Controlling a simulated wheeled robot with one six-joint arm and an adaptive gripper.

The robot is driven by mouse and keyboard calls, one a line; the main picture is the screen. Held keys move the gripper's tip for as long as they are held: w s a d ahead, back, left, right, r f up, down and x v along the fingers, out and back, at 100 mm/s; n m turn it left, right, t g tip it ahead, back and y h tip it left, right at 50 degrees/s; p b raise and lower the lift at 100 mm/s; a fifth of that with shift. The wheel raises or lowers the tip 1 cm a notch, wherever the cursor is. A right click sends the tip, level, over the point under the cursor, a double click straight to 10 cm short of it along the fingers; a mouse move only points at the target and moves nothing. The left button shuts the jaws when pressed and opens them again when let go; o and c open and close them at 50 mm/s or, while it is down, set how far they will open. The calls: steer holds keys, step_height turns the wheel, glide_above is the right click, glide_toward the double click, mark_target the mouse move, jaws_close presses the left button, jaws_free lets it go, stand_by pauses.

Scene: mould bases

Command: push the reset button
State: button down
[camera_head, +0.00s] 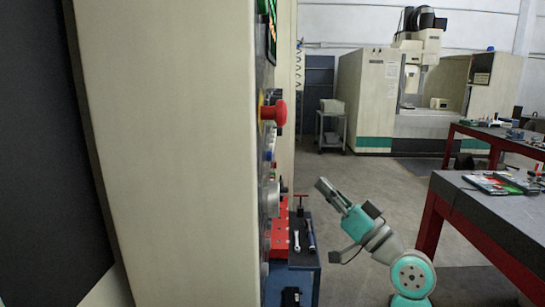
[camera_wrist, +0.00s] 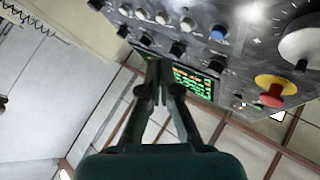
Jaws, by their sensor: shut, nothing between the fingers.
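The control panel (camera_head: 268,150) shows nearly edge-on in the head view, on the right side of a large beige cabinet. In the wrist view the panel (camera_wrist: 205,50) carries a row of round white buttons, a blue button (camera_wrist: 218,32), dark knobs and a lit screen. Labels are too small to read, so I cannot tell which button is reset. My gripper (camera_head: 319,184) is right of the panel, pointing up and left, apart from it. In the wrist view my gripper (camera_wrist: 158,68) is shut and empty, its tips overlapping the panel's screen edge in the picture.
A red mushroom button (camera_head: 276,112) juts from the panel; its yellow base (camera_wrist: 275,85) shows in the wrist view. Below stands a tool cart (camera_head: 302,258) with wrenches. A red-legged workbench (camera_head: 485,205) is at right. Open floor lies behind my arm.

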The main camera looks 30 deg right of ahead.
mark_target(270, 156)
step_height(270, 156, up, 7)
steer(key=s+n+y, duration=0.1)
steer(key=n+y, duration=0.1)
steer(key=shift+s+d+n+y, duration=0.15)
steer(key=shift+d+n+y, duration=0.2)
steer(key=shift+n+y, duration=0.05)
steer(key=w+a, duration=0.5)
steer(key=a, duration=0.2)
steer(key=shift+a, duration=0.15)
steer(key=shift+a, duration=0.1)
stand_by(1.5)
steer(key=shift+w+a, duration=0.2)
steer(key=shift+a, duration=0.05)
steer(key=shift+w+a, duration=0.2)
steer(key=shift+a, duration=0.15)
stand_by(0.8)
steer(key=shift+d, duration=0.15)
steer(key=shift+s+d+f, duration=0.1)
steer(key=shift+s+d, duration=0.35)
steer(key=shift+d, duration=0.1)
